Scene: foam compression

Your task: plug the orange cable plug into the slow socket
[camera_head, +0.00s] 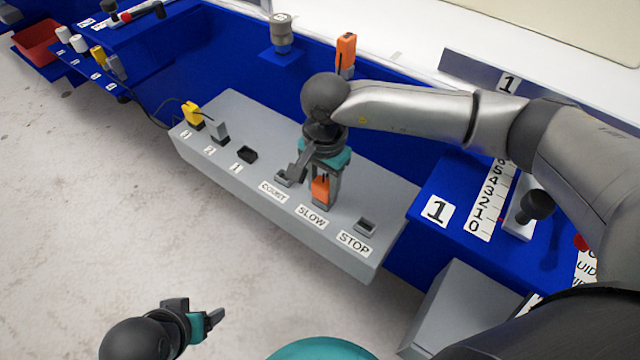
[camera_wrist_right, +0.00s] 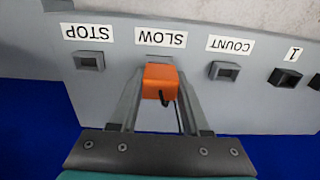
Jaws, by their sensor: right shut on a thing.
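The orange cable plug (camera_head: 320,188) is between the fingers of my right gripper (camera_head: 312,190), directly above the SLOW label (camera_head: 312,217). In the right wrist view the plug (camera_wrist_right: 160,78) sits between the two grey fingers (camera_wrist_right: 158,100) and lines up with the SLOW label (camera_wrist_right: 160,38). The plug and fingers mostly cover the slow socket, so I cannot tell how deep the plug sits. The STOP socket (camera_head: 365,227) and COUNT socket (camera_head: 284,178) beside it are empty. My left gripper (camera_head: 213,318) is low at the left, away from the panel; its opening is unclear.
A yellow plug (camera_head: 192,114) and a grey plug (camera_head: 218,132) stand at the left of the grey socket box (camera_head: 225,178). Another orange object (camera_head: 346,52) stands behind my right wrist. A blue bench section with a numbered scale (camera_head: 488,198) is at the right.

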